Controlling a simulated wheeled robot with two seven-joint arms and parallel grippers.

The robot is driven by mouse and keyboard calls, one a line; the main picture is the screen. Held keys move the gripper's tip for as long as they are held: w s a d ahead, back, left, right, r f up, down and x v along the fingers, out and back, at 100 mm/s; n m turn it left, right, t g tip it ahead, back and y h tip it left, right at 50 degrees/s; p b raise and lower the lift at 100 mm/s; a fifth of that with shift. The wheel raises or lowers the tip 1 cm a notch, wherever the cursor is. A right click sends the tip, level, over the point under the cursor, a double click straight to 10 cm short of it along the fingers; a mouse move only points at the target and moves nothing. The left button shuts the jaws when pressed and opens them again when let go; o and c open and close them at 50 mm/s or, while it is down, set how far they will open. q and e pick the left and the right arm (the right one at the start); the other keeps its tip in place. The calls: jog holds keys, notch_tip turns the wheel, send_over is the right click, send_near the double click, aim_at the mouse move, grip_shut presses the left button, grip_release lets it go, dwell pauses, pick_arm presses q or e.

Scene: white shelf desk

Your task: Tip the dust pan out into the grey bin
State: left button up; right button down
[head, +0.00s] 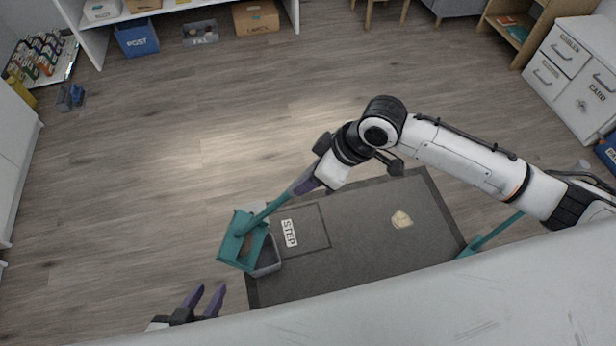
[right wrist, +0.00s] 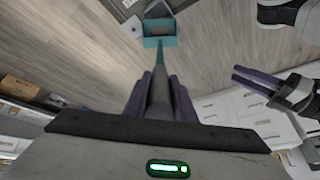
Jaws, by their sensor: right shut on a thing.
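The teal dust pan (head: 232,248) hangs over the grey bin (head: 268,262), overlapping its left side. My right gripper (head: 303,187) is shut on the pan's handle. In the right wrist view the handle runs between the fingers up to the pan (right wrist: 152,42). A brownish patch shows in the pan; I cannot tell whether it is dirt or how far the pan is tilted. The bin is partly hidden behind the pan. My left gripper (head: 204,299) is open and empty at the lower left, apart from the pan and bin.
The bin is at the left edge of a dark mat (head: 350,245) marked STEP. A beige piece (head: 401,219) lies on the mat. A teal handled tool (head: 490,238) is at the mat's right edge. The white desk edge (head: 400,300) crosses the front.

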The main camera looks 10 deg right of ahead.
jog(key=shift+r, duration=0.15)
jog(key=shift+r+p, duration=0.1)
jog(key=shift+p, duration=0.55)
jog(key=shift+s+d+f, duration=0.25)
jog(key=shift+d+f, duration=0.05)
jog(key=shift+d, duration=0.15)
jog(key=d, duration=0.1)
jog(key=s+d, duration=0.1)
jog(key=f, duration=0.1)
jog(key=shift+s+d+y, duration=0.25)
jog(key=shift+d+y, duration=0.15)
jog(key=shift+t, duration=0.3)
dwell(0.6)
